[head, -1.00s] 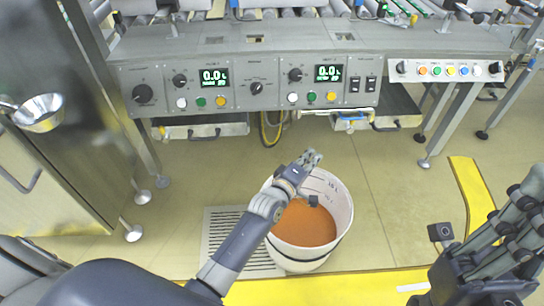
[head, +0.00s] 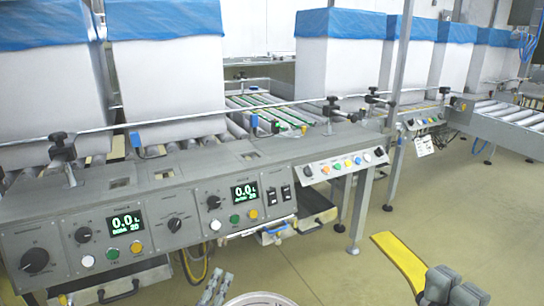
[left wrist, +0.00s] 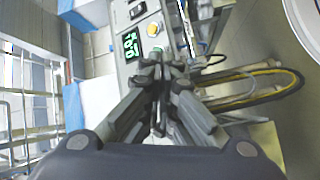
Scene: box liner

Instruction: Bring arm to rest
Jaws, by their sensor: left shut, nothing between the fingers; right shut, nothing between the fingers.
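My left gripper (head: 215,289) shows at the bottom edge of the head view, just left of the white bucket's rim (head: 260,299). In the left wrist view its fingers (left wrist: 160,80) are together with nothing between them, and the control panel (left wrist: 140,40) lies beyond them. My right gripper (head: 455,287) shows in part at the bottom right of the head view. It is shut and empty, above the floor and apart from the console. Most of both arms and the inside of the bucket are out of the head view.
A grey control console (head: 150,215) with dials and green displays runs along the left. Tall white boxes with blue liners (head: 165,70) stand on rollers behind it. Yellow cables (left wrist: 265,85) hang below the panel.

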